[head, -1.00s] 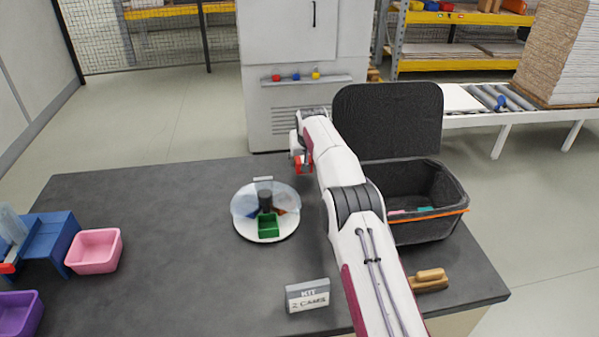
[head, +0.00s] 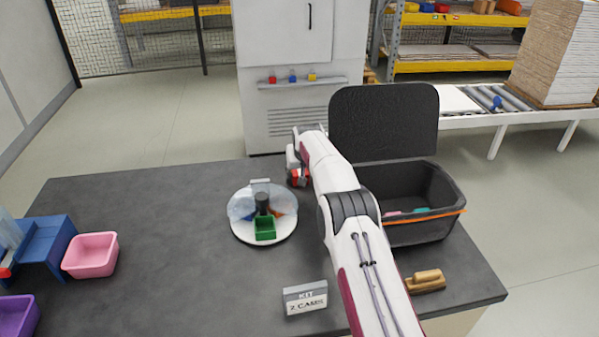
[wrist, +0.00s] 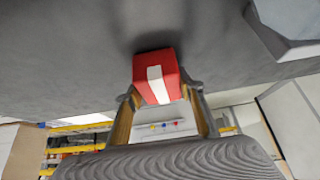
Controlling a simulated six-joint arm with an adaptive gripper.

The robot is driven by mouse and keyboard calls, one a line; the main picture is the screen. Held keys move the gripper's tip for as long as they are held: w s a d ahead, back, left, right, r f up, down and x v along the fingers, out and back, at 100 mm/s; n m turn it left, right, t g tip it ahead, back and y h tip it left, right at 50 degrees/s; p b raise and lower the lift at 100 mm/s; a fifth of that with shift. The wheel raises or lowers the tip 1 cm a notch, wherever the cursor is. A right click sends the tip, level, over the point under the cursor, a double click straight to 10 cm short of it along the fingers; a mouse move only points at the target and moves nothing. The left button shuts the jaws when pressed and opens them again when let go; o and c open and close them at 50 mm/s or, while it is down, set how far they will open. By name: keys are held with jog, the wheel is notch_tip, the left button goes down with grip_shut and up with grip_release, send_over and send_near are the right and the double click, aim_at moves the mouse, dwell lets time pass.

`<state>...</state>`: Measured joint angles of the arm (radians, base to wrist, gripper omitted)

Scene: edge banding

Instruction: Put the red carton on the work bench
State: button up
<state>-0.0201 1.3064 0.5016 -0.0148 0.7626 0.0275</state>
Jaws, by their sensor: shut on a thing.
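The red carton (wrist: 167,77), with a white stripe, is between the two fingertips of my gripper (wrist: 160,92) in the wrist view. My gripper is shut on it. In the head view the carton (head: 296,175) shows as a small red patch beneath the end of my arm, near the back edge of the dark work bench (head: 150,250). The carton is close to the bench top with a dark shadow beside it. I cannot tell whether it touches the surface.
An open black case (head: 425,232) is to the right. The left-middle bench is clear.

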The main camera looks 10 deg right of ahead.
jog(key=shift+f, duration=0.1)
jog(key=o, duration=1.2)
jog(key=shift+s+r, duration=0.25)
jog(key=shift+r, duration=0.35)
jog(key=shift+v, duration=5.5)
jog(key=shift+r, duration=0.1)
